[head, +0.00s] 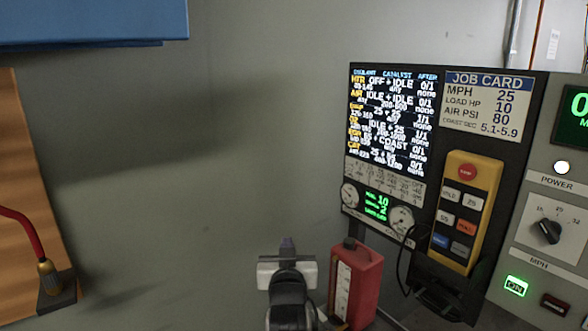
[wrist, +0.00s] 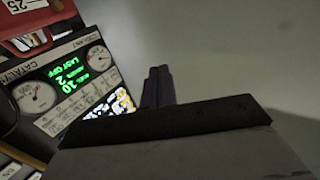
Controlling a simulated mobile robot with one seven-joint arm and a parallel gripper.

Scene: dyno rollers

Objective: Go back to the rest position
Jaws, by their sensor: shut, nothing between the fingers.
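My gripper (head: 287,243) shows at the bottom middle of the head view, in front of the grey wall and just left of a red box with a gauge strip (head: 357,285). Its dark fingers are together with nothing between them. In the wrist view the shut fingers (wrist: 158,86) point up the picture, with the catalyst panel (wrist: 72,85) to their left and bare wall to their right. The gripper looks clear of the panel, though the exact gap cannot be told.
A black panel with a lit screen (head: 391,120), a job card (head: 486,103) and a yellow pendant with buttons (head: 466,212) stands at right. A control cabinet with a dial (head: 547,232) is at far right. A blue box (head: 90,22) overhangs upper left. The grey wall between is bare.

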